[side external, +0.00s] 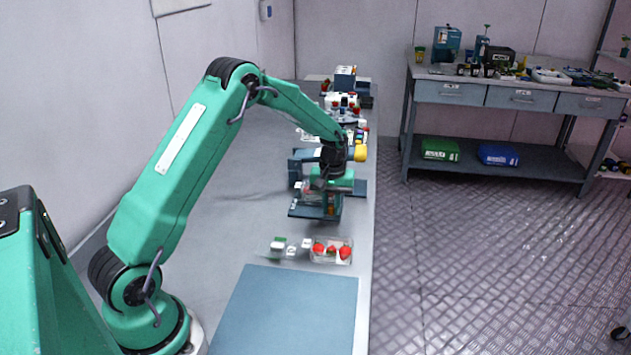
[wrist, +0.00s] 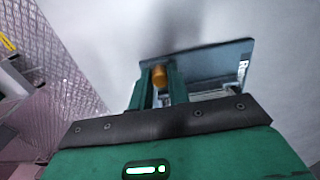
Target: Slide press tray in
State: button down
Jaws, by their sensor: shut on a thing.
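My gripper (side external: 332,207) reaches down over the bench at the blue-grey press (side external: 295,167). In the wrist view, the green fingers of my gripper (wrist: 160,84) are shut on an orange knob (wrist: 159,75). A flat blue-grey plate, seemingly the press tray (side external: 301,211), lies low beside the fingers. A blue-grey plate with a white mark also shows just beyond the fingers in the wrist view (wrist: 220,55). My wrist and fingers hide much of the press, and I cannot tell how far in the tray sits.
A clear box of red berries (side external: 331,251) and small green and white pieces (side external: 279,245) stand nearer on the bench. A blue mat (side external: 288,310) lies in front. More berries and equipment (side external: 343,101) stand at the far end. The bench (side external: 235,205) is bare left of the press.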

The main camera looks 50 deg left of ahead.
aim_at(333, 194)
jog(key=shift+w+a+r, duration=0.1)
jog(key=shift+w+a, duration=1.55)
jog(key=shift+w, duration=0.05)
jog(key=c, duration=1.3)
grip_release()
jog(key=shift+r, duration=3.9)
